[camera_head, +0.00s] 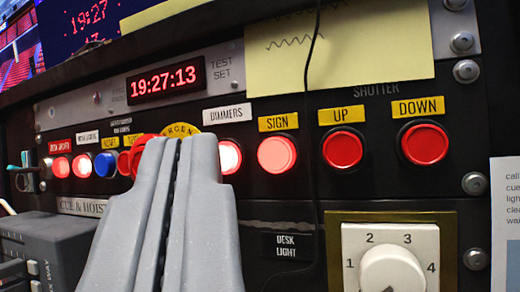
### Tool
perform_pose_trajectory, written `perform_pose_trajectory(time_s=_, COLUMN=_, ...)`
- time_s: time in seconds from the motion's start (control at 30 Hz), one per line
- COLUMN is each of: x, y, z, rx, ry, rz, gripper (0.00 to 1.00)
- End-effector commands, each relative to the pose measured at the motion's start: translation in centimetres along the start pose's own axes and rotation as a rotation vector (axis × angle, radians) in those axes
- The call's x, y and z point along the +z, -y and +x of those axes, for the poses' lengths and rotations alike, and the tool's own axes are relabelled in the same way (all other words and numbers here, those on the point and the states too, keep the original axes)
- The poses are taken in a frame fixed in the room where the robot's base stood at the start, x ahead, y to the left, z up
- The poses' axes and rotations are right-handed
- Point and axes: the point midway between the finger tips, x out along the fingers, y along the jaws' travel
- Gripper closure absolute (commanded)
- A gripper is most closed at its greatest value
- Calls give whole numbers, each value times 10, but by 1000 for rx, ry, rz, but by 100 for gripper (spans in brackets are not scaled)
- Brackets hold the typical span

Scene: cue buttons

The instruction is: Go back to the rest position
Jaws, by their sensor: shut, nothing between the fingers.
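My gripper (168,150) is shut and empty, its two grey fingers side by side in the lower left middle of the view. Its tips are in front of the button row and hide part of a red emergency button (140,146) with a yellow label. Whether the tips touch the panel I cannot tell. Just right of the tips is the lit DIMMERS button (230,157).
A red clock display (166,80) reads 19:27:13. A yellow note (350,50) and a thin black cable (312,110) hang over the panel. A white rotary knob (392,270) sits lower right. A dark grey box (45,245) stands lower left, near a toggle switch (25,170).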

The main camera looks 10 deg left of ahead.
Motion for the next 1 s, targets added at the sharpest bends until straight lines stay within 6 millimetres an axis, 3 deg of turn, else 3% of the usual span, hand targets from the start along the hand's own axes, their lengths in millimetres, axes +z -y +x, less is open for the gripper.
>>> perform_pose_trajectory(time_s=0.3, x=-2, y=1, z=2, rx=2, ry=4, rz=-7, gripper=100)
perform_pose_trajectory(time_s=0.47, x=-16, y=6, z=25, rx=32, ry=53, rz=-76, gripper=100)
perform_pose_trajectory(time_s=0.73, x=-77, y=26, z=77, rx=170, ry=199, rz=-242, gripper=100)
perform_pose_trajectory(time_s=1.0, x=-153, y=67, z=96, rx=303, ry=336, rz=-289, gripper=100)
